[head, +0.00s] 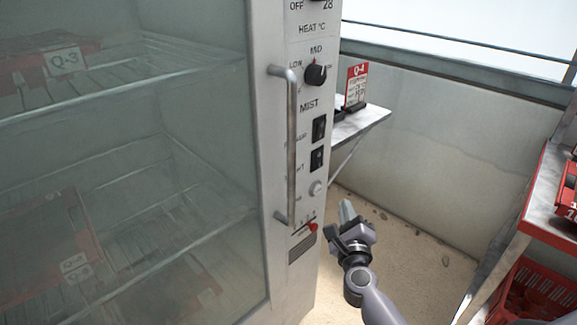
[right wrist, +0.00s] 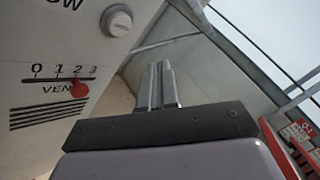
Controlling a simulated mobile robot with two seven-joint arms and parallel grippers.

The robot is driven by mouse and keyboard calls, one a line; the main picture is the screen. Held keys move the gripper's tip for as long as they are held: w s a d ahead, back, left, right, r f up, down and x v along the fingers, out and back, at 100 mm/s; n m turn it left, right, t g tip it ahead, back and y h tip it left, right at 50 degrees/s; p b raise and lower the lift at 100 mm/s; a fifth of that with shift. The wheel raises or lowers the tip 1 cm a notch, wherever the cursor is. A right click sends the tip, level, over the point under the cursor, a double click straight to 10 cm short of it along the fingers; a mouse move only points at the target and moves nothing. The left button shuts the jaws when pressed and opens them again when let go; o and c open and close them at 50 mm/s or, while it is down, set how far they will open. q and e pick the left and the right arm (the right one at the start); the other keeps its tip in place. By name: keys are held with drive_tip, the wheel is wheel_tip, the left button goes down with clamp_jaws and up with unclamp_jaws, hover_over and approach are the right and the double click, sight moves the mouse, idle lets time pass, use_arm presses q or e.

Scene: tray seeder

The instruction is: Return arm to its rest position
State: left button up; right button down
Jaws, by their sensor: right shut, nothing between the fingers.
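My right gripper (head: 346,212) is in front of the lower right of the cabinet's control panel (head: 305,180), close to the red vent lever (head: 312,227). Its fingers are shut with nothing between them, and they also show shut in the right wrist view (right wrist: 162,85). There the red vent lever (right wrist: 80,90) sits near the 2 to 3 marks of the VENT scale, left of the fingers and apart from them. My left gripper is in neither view.
The glass-doored cabinet with its vertical handle (head: 290,145) fills the left; trays show dimly inside. A small shelf (head: 362,122) with a red Q-4 card (head: 356,84) is behind. A rack with red trays (head: 545,205) and a red crate (head: 535,295) stands right.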

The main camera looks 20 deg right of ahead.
drive_tip(key=s+a+n+y+p, duration=0.7)
drive_tip(key=s+a+n+y, duration=0.3)
drive_tip(key=n, duration=1)
drive_tip(key=s+a+f+n+g+p, duration=0.2)
drive_tip(key=s+n+g, duration=0.1)
drive_tip(key=s+n, duration=0.3)
drive_tip(key=s+a+f+n+g+p, duration=0.2)
drive_tip(key=s+n+g, duration=0.2)
drive_tip(key=s+n, duration=0.3)
drive_tip(key=shift+s+f+p, duration=0.25)
drive_tip(key=shift+s+p, duration=0.05)
drive_tip(key=shift+s, duration=0.15)
